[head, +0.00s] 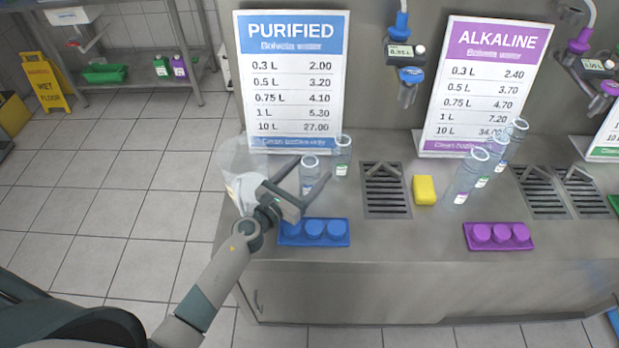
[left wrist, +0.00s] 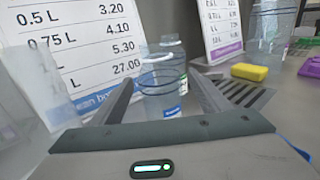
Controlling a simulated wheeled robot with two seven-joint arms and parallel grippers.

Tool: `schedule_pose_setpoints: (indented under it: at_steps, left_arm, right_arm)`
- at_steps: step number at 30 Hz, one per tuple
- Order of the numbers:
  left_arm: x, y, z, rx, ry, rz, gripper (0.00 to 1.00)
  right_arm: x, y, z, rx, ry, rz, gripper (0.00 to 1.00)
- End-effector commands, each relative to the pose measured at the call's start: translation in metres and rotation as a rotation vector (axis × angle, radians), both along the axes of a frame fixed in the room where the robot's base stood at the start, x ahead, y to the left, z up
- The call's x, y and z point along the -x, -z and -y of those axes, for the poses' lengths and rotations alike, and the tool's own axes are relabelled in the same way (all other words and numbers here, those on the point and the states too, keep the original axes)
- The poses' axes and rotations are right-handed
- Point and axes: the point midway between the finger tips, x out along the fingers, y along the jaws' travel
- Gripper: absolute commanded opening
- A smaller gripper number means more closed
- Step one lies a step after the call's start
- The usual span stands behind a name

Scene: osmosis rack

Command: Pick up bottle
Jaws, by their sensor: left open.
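Two clear bottles stand on the steel counter below the PURIFIED sign: a front bottle (head: 309,176) and one just behind it to the right (head: 342,158). My left gripper (head: 302,176) is open at the front bottle, its fingers pointing toward it. In the left wrist view, the front bottle (left wrist: 164,88) shows between the two open fingers, with clear gaps at its sides; whether it is fully between the tips I cannot tell. The rear bottle (left wrist: 173,48) is partly hidden behind it. My right gripper is not in view.
A large clear container (head: 236,160) stands left of the gripper. A blue tray of caps (head: 314,241) lies in front. A drain grate (head: 386,199), a yellow sponge (head: 424,190) and several bottles (head: 466,180) are to the right. The PURIFIED sign (head: 291,85) stands close behind.

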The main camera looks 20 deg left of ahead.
Motion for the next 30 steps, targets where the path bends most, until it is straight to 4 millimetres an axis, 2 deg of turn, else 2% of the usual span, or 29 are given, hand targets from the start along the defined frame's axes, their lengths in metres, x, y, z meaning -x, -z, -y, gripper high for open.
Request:
schedule_pose_setpoints:
  at_steps: [9, 12, 27, 29, 30]
  left_arm:
    - [-0.036, 0.005, 0.012, 0.003, -0.001, 0.001, 0.70]
    - [-0.042, 0.006, 0.014, 0.001, -0.001, 0.001, 0.70]
    - [-0.043, 0.006, 0.015, 0.000, 0.000, 0.000, 0.70]
    - [-0.043, 0.006, 0.015, 0.000, 0.000, 0.000, 0.58]
    - [-0.043, 0.006, 0.015, 0.000, 0.000, 0.000, 0.48]
  right_arm:
    - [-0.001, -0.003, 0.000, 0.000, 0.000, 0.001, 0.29]
    - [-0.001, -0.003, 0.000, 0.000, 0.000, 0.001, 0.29]
    - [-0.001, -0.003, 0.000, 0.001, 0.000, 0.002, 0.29]
    - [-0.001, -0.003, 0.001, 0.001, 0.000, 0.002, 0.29]
    - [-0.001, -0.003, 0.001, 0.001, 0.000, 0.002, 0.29]
